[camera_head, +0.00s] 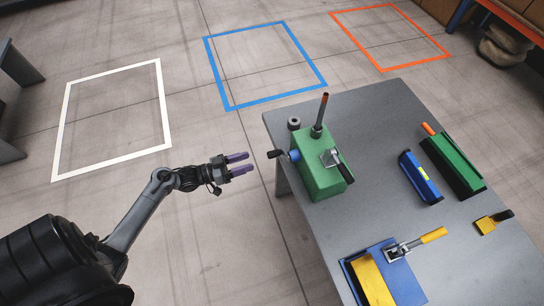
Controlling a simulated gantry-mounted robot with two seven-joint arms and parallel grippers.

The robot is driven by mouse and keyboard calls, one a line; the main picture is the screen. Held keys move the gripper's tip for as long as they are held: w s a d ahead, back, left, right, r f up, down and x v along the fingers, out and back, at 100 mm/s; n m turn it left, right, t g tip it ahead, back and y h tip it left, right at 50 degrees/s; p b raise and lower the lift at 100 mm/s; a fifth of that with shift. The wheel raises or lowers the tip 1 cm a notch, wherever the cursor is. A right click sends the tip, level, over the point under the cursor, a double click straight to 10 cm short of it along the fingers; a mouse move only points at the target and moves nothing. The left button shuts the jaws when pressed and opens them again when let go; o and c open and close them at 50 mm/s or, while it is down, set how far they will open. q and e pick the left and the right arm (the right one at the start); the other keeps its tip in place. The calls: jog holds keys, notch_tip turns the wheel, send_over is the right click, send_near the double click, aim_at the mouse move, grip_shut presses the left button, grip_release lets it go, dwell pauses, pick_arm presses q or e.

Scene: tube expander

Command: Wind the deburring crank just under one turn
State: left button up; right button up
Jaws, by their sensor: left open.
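A green machine body (318,170) stands at the left edge of the grey table. A small crank with a black handle (274,154) sticks out from a blue hub (294,155) on its left side, over the table's edge. An upright lever with an orange tip (321,112) rises from its top, and a clamp with a black handle (338,163) sits on its front. My left gripper (245,164) is open and empty, a short way left of the crank and apart from it. Its purple fingers point right toward the machine. My right gripper is not in view.
On the grey table (460,255) are a blue tool (420,177), a green tool (455,165), a yellow brush (491,222) and a blue-and-yellow fixture with a lever clamp (383,275). White, blue and orange squares mark the open floor.

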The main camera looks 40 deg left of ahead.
aim_at(270, 153)
pick_arm(q)
jog(key=x, duration=0.9)
jog(key=shift+w+d, duration=0.15)
jog(key=shift+w, duration=0.2)
grip_shut()
jog(key=shift+r, duration=0.1)
